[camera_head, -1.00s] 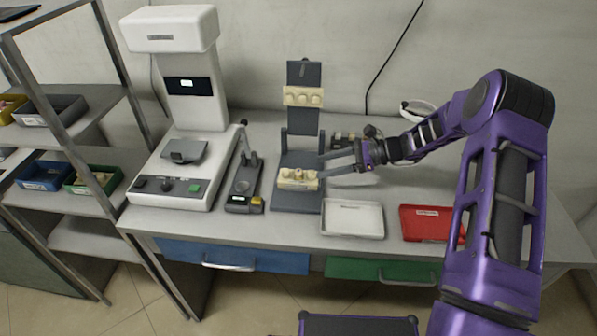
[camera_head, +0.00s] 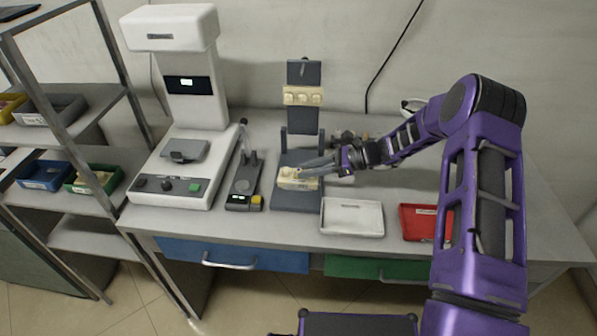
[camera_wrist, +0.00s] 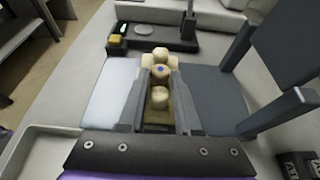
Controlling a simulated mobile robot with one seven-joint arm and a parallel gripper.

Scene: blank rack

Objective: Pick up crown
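A cream tooth model block (camera_head: 297,184) with several teeth sits on the base of the dark grey stand (camera_head: 297,205). In the wrist view, a tooth with a blue mark on top, which looks like the crown (camera_wrist: 160,71), stands in the middle of the row. A plain tooth (camera_wrist: 159,97) is nearer and another (camera_wrist: 161,54) is beyond it. My gripper (camera_head: 306,167) is over the block, pointing left. In the wrist view, its fingers (camera_wrist: 160,78) lie on both sides of the row, with the crown between their tips. A gap shows between them; contact is not clear.
A white tray (camera_head: 352,232) and a red tray (camera_head: 417,236) lie at the front. A small device (camera_head: 243,186) and a large white machine (camera_head: 165,201) stand to the left. The stand's uprights (camera_wrist: 277,112) are close on the right in the wrist view.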

